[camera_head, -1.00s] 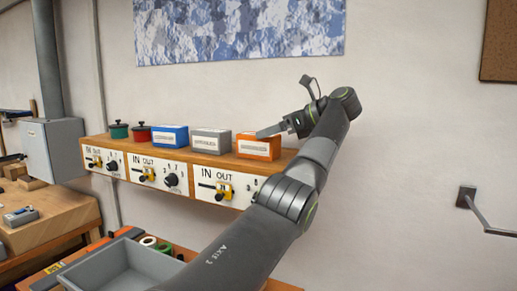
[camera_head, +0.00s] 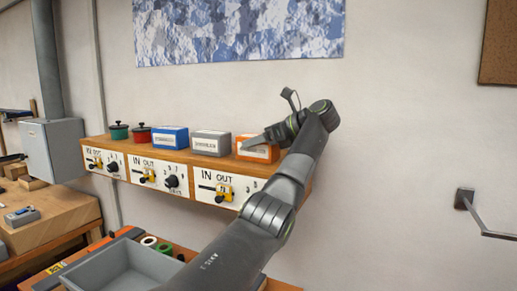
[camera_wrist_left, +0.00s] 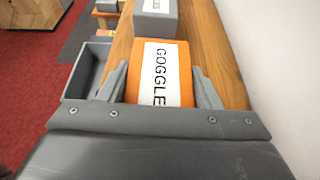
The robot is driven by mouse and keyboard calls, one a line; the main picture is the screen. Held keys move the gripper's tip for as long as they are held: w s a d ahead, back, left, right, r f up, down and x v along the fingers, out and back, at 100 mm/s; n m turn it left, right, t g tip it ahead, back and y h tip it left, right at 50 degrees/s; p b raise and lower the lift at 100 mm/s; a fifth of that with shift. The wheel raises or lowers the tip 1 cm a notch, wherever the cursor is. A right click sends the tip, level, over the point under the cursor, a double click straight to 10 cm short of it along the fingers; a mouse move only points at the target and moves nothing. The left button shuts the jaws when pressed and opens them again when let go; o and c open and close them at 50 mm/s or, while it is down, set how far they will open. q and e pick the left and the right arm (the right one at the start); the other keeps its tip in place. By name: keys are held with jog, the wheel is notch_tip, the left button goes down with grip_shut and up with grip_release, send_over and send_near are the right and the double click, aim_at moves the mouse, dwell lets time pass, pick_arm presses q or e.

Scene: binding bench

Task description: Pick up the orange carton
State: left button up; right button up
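The orange carton (camera_head: 257,154) sits at the right end of the wooden shelf, next to a grey carton (camera_head: 211,144). My left gripper (camera_head: 266,142) is over the orange carton, partly covering it in the head view. In the left wrist view the orange carton (camera_wrist_left: 160,62) has a white label reading "GOGGLE", its last part hidden by the gripper body. The open fingers of my left gripper (camera_wrist_left: 160,82) stand on either side of it, close to its sides, and the carton rests on the shelf. My right gripper is not in view.
A blue carton (camera_head: 170,138), a red pot (camera_head: 138,134) and a green pot (camera_head: 119,131) stand farther left on the shelf (camera_head: 98,140). The wall is close behind. Below is a grey tray (camera_head: 120,265) on a bench.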

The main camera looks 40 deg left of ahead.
pick_arm(q)
jog(key=c, duration=0.5)
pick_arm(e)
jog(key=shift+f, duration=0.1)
